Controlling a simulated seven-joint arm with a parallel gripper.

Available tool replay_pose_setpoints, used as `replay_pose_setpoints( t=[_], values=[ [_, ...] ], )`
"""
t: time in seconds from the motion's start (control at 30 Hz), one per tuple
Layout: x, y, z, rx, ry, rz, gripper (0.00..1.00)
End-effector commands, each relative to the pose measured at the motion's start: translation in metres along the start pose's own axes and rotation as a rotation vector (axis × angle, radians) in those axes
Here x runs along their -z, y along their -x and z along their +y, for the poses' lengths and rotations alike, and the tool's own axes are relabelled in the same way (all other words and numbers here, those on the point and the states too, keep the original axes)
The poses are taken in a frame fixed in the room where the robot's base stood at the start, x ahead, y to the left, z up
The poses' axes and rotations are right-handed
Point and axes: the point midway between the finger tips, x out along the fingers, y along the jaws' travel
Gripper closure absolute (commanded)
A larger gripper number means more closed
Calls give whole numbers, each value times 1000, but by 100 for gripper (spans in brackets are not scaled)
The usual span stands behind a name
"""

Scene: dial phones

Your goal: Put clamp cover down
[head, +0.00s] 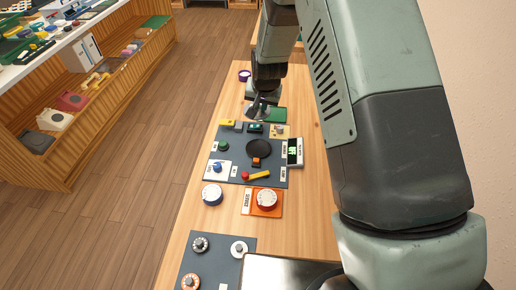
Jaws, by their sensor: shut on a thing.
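My gripper (260,108) points down over the far part of the wooden table, just beyond the dark control panel and beside a green plate (277,115). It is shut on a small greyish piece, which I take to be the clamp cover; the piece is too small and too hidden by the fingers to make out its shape. I cannot tell whether it touches the surface below. The dark panel (236,160) carries a black round disc (259,148), a green knob (224,146), a blue knob (217,167) and a yellow lever (258,175) with a red ball.
A display (294,152) stands at the panel's right edge. A purple ring (244,75) lies beyond my gripper. My arm hides the table's right side. Shelves (60,120) stand at left.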

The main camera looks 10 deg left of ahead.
Motion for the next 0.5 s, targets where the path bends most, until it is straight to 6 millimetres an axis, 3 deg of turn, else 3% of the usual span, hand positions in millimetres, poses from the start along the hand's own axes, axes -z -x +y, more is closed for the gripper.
replay_pose_setpoints(
  t=[0.1, 0.3, 0.5],
  values=[
    [-28, 18, 8, 14, 31, -6, 100],
    [-55, 34, 14, 32, 64, -9, 100],
    [-74, 8, 20, 33, 72, -17, 100]
  ],
)
